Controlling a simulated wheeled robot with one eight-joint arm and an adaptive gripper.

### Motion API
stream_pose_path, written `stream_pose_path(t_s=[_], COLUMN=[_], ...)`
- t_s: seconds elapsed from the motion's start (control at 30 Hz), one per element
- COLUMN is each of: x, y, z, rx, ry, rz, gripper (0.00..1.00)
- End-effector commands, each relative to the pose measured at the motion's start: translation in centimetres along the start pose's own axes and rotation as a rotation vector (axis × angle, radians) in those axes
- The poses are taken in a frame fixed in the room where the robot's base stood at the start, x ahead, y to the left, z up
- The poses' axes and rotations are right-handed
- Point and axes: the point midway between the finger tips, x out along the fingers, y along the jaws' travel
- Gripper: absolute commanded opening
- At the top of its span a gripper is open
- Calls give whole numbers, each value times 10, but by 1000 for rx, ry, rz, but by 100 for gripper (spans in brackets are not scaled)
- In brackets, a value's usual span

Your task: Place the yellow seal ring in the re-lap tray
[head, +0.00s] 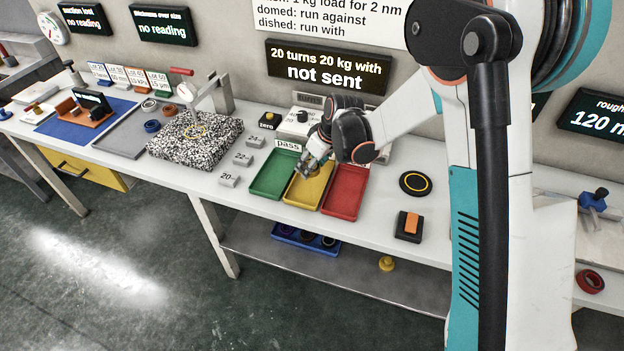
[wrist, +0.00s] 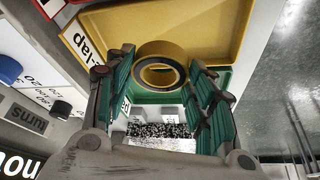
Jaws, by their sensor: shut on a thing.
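The yellow seal ring (wrist: 160,49) shows in the wrist view, held between the two green-padded fingers of my gripper (wrist: 161,64). In the head view my gripper (head: 311,164) is over the back part of the yellow tray (head: 308,192). I cannot make out the ring there, nor tell whether it touches the tray floor.
A green tray (head: 268,184) labelled "pass" adjoins the yellow tray on the left, and a red tray (head: 345,196) on the right. A black disc (head: 415,183) and orange-topped block (head: 408,226) lie right.

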Motion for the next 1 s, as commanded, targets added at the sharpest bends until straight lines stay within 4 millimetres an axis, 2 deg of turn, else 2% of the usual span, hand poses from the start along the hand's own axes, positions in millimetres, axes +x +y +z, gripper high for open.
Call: stream_pose_path(t_s=[0.27,0.5,0.87,0.9,1.0], x=[19,48,51,52,51], y=[0,0,0,0,0], z=[8,20,21,22,21], rx=[0,1,0,0,0], ry=[0,0,0,0,0], rz=[0,0,0,0,0], gripper=[21,21,21,52,70])
